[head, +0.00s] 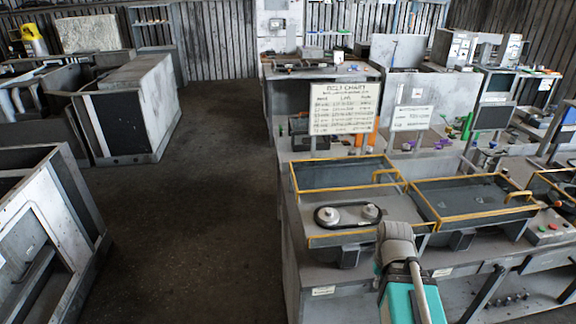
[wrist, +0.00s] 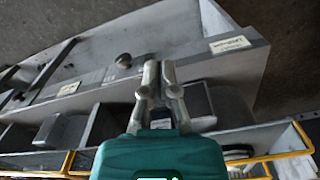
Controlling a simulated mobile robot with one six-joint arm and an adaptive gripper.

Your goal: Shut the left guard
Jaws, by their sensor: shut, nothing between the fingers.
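The left guard (head: 340,175) is a dark panel in a yellow frame, with a yellow handle (head: 389,173) at its right. It stands raised behind a black belt on two pale pulleys (head: 347,214), which are uncovered. My gripper (wrist: 159,70) shows in the wrist view with its fingers together and empty, over the bench front. In the head view its fingertips are hidden, and my arm is in front of the bench, right of the belt. Yellow frame edges (wrist: 262,157) show at the bottom of the wrist view; I cannot tell which guard they belong to.
A second yellow-framed guard (head: 470,199) lies nearly flat to the right. A belt chart sign (head: 345,108) and a smaller sign (head: 411,118) stand behind. A button box (head: 548,227) is at the right. The floor (head: 205,200) left of the bench is clear.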

